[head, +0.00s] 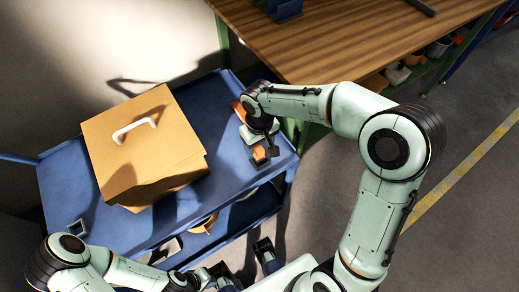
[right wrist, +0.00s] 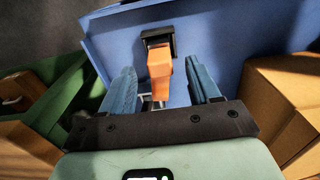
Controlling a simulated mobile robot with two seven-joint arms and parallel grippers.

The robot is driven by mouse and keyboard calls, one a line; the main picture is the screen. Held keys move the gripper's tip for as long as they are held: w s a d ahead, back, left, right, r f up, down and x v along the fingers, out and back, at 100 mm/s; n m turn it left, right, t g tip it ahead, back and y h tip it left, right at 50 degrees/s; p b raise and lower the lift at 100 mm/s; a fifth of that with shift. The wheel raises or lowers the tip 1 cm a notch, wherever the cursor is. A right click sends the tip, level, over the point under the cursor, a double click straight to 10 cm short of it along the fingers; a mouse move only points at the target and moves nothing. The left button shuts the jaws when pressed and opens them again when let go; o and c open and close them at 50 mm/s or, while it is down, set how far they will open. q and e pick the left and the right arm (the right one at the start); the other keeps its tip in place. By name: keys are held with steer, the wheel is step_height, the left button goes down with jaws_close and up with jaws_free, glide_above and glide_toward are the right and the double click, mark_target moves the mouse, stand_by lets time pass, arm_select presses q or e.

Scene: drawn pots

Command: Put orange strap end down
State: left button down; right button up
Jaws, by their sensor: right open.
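The orange strap end (right wrist: 159,72) hangs from or lies by a black buckle-like piece (right wrist: 157,38) at the blue cart's edge. In the right wrist view it sits between the two blue fingers of my right gripper (right wrist: 162,66), with gaps on both sides. In the head view the orange end (head: 261,153) shows just below my right gripper (head: 262,143) at the cart's right corner. My left gripper (head: 245,268) is low in the head view, away from the strap, with its two fingers apart and nothing seen between them.
Another orange piece (head: 238,110) lies beside my right wrist. A wooden workbench (head: 300,45) stands behind. Items sit on the cart's lower shelf.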

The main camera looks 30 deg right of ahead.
step_height(320, 180, up, 7)
steer(key=shift+r+p, duration=0.2)
steer(key=shift+p, duration=0.25)
stand_by(0.3)
